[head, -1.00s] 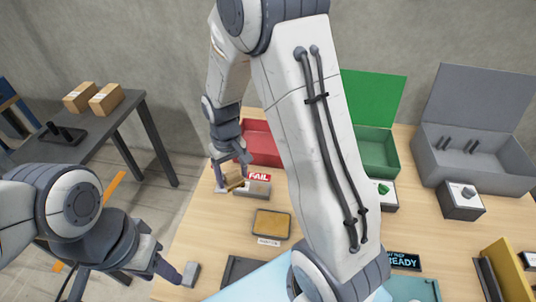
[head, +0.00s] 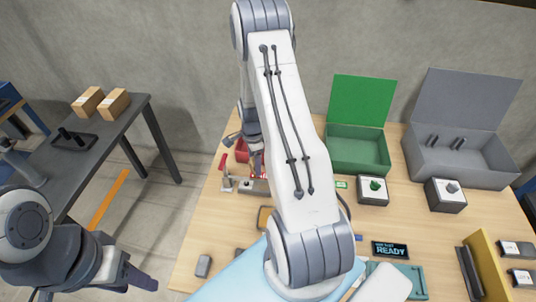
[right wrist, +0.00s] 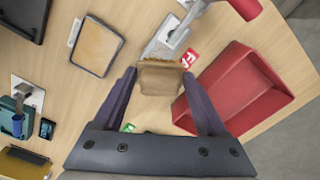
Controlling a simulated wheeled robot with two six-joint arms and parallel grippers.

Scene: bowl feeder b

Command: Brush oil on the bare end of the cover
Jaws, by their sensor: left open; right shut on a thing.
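My right gripper (right wrist: 160,85) is shut on a brown, blocky thing (right wrist: 160,78) with a ragged lower edge, which looks like a brush head. It sits between the fingertips in the right wrist view, over the table by a grey fixture (right wrist: 167,38). I cannot tell whether the two touch. In the head view this gripper is mostly hidden behind my right arm. My left gripper (head: 139,278) is open and empty, at lower left.
A red bin (right wrist: 282,98) and a red FAIL label (right wrist: 189,58) are beside the right gripper. A green box (head: 358,147) and a grey box (head: 460,165) stand open at the back. A small grey block (head: 203,267) is at the table's left edge.

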